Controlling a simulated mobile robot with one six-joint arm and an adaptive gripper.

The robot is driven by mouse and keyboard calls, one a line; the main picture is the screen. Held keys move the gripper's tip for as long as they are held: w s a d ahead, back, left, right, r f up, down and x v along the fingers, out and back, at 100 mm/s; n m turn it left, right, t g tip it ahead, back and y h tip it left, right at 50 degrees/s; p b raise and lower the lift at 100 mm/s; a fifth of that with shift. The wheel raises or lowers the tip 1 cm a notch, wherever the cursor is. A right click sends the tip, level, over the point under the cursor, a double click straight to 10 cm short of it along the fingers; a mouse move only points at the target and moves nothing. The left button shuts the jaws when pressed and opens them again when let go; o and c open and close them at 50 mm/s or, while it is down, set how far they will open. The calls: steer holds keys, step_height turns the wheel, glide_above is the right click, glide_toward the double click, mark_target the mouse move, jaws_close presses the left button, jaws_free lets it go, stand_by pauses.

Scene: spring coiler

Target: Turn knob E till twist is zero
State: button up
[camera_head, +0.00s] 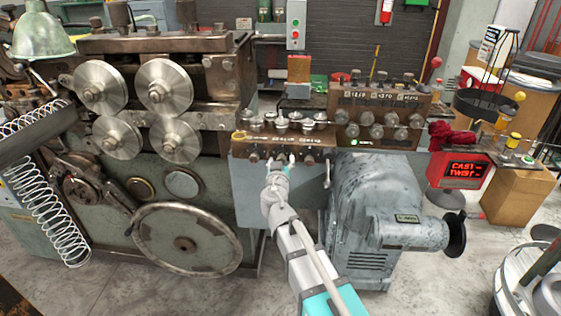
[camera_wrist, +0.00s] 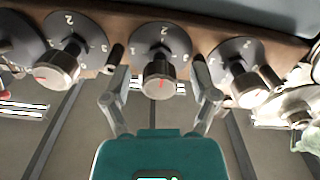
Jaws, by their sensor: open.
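My gripper (camera_wrist: 161,90) is open. In the wrist view its two fingers stand on either side of a round metal knob (camera_wrist: 159,76) with a red mark, in front of a dark numbered dial; I see no clear contact. No letter is readable, so I cannot tell which knob is E. In the head view my gripper (camera_head: 280,164) is at the front of the control panel (camera_head: 246,153), hiding part of its knob row. The red display (camera_head: 466,170) at the right reads "CAST" and "TWIST" with marks too small to read surely.
Neighbouring knobs sit close at left (camera_wrist: 57,68) and right (camera_wrist: 245,90) of the fingers. A lever (camera_head: 327,172) hangs at the panel's right end. The grey motor (camera_head: 372,215) stands below right, and the large handwheel (camera_head: 187,240) is at left.

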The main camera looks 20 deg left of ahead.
steer(key=v, duration=1.2)
steer(key=shift+s+f, duration=0.1)
stand_by(0.4)
